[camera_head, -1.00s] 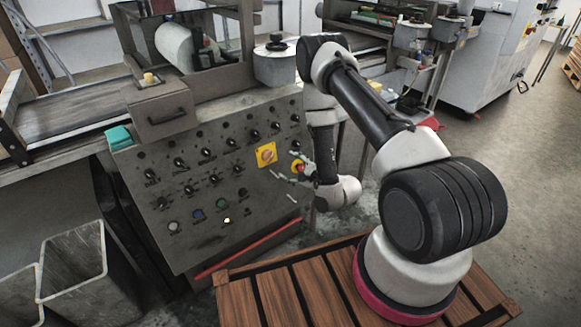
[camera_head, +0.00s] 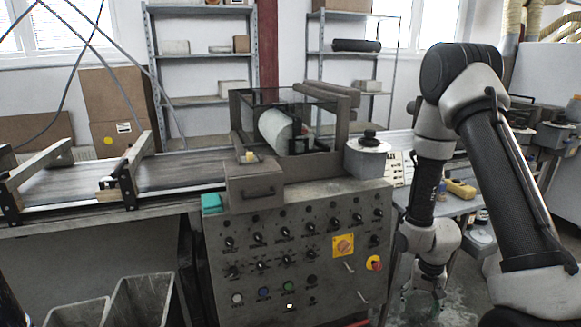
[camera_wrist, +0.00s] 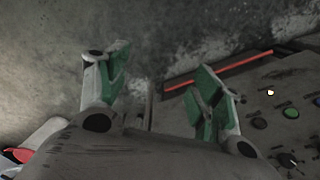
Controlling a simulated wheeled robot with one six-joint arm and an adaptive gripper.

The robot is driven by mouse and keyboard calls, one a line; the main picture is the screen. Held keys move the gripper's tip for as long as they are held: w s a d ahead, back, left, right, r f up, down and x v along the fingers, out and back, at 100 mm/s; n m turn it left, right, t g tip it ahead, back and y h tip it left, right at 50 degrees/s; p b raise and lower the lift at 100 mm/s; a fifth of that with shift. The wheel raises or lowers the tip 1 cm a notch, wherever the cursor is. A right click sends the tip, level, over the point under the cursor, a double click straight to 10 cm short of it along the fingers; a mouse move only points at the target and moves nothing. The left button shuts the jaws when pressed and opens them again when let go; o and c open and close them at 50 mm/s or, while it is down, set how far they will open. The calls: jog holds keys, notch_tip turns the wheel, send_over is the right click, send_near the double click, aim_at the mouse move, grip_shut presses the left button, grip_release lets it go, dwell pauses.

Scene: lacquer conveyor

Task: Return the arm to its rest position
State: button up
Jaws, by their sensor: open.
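My arm stands at the right of the head view, bent at the elbow, with its forearm hanging down to the right of the control panel (camera_head: 330,262). My gripper (camera_head: 424,302) is at the lower end, partly blurred against the floor. In the wrist view my gripper (camera_wrist: 163,75) shows two green-padded fingers spread apart with nothing between them. Grey floor lies beyond the fingers.
The conveyor (camera_head: 90,182) runs left behind the panel, with a lacquer roller (camera_head: 275,128) above. Grey bins (camera_head: 140,300) stand at lower left. A side table (camera_head: 455,203) with a yellow tool is behind my arm. Shelves (camera_head: 205,98) line the back wall.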

jog(key=s+r+n+t, duration=0.1)
jog(key=s+r, duration=0.4)
jog(key=r, duration=0.8)
jog(key=s+r+n+t, duration=0.2)
jog(key=s+r, duration=0.3)
jog(key=r, duration=0.9)
jog(key=s+r+n+t, duration=0.1)
jog(key=s+r, duration=0.5)
jog(key=r, duration=0.7)
jog(key=shift+r+t, duration=0.4)
